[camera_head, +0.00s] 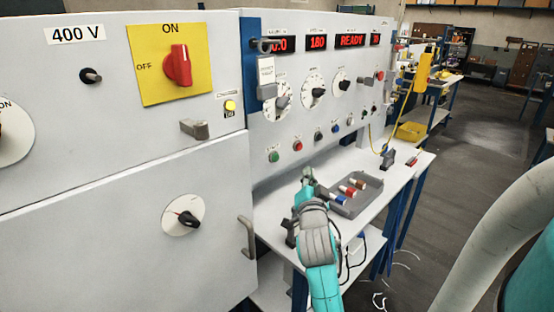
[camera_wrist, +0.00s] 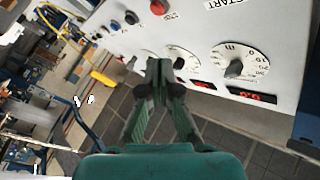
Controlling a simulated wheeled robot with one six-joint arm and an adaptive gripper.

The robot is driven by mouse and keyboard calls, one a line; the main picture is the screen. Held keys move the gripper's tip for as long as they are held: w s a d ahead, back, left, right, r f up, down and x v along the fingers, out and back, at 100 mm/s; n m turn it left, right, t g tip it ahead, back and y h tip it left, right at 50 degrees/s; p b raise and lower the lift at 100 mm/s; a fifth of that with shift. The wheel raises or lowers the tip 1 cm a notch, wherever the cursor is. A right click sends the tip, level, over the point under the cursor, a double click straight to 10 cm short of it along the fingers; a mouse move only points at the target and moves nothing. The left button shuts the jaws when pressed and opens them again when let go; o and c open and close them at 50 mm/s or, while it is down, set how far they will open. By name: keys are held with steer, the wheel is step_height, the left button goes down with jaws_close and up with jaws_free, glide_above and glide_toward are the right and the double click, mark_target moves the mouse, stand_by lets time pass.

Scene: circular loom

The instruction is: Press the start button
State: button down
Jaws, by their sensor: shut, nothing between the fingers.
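The green button (camera_head: 273,157), which I take for the start button, is at the left end of the lower button row on the grey control panel (camera_head: 262,185). Its label is too small to read in the head view. In the wrist view a START label (camera_wrist: 225,3) shows at the top edge, and the green button is out of frame. My gripper (camera_head: 307,174) is shut and empty, in front of the panel's lower part, lower and to the right of the green button. In the wrist view its closed fingertips (camera_wrist: 160,66) are below the red button (camera_wrist: 159,7) in the picture.
A red button (camera_head: 297,146) sits beside the green one, with black, blue and white ones farther right. Dials (camera_head: 313,84) and red displays (camera_head: 352,40) are above; one display reads READY. A grey tray (camera_head: 345,208) with coloured parts lies on the white table (camera_head: 402,179) by my gripper.

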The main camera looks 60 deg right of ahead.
mark_target(276, 158)
steer(key=shift+w, duration=0.1)
steer(key=w+d, duration=0.2)
steer(key=w, duration=0.6)
steer(key=shift+w, duration=0.2)
steer(key=shift+w, duration=0.2)
stand_by(1.3)
steer(key=shift+w+d, duration=0.1)
steer(key=shift+w, duration=0.1)
steer(key=shift+w+d, duration=0.1)
steer(key=shift+w, duration=0.35)
stand_by(0.8)
steer(key=shift+s, duration=0.1)
steer(key=shift+s+a, duration=0.2)
steer(key=shift+s, duration=0.55)
